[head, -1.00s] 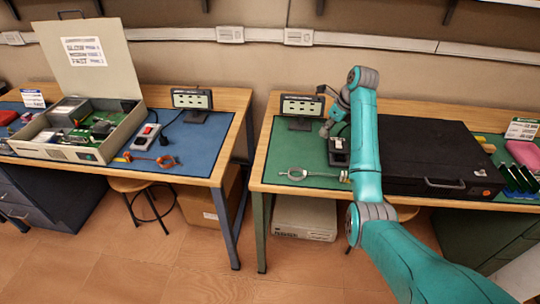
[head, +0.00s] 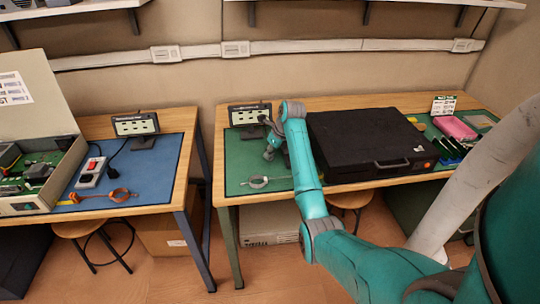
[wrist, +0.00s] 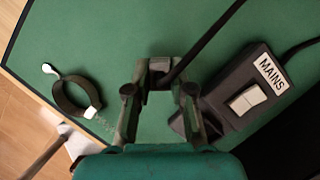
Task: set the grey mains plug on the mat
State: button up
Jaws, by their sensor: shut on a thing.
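My gripper (wrist: 160,95) points down over the green mat (wrist: 110,30) and is shut on the grey mains plug (wrist: 160,72). The plug shows only partly between the fingertips, and a black cord runs from it to the upper right. I cannot tell whether the plug touches the mat. A dark socket block (wrist: 238,97) marked MAINS, with a white switch, lies just right of my gripper. In the head view my gripper (head: 271,147) is over the left part of the green mat (head: 236,173), and the plug is too small to make out.
A ring-shaped strap (wrist: 75,95) lies on the mat left of my gripper, near the table's front edge. A large black case (head: 365,140) fills the mat's middle. A small display panel (head: 250,115) stands behind. Bare mat lies between strap and gripper.

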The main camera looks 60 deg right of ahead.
jog(key=shift+f, duration=0.7)
jog(key=shift+f, duration=0.1)
jog(key=o, duration=0.8)
jog(key=shift+o, duration=0.2)
jog(key=v, duration=1.2)
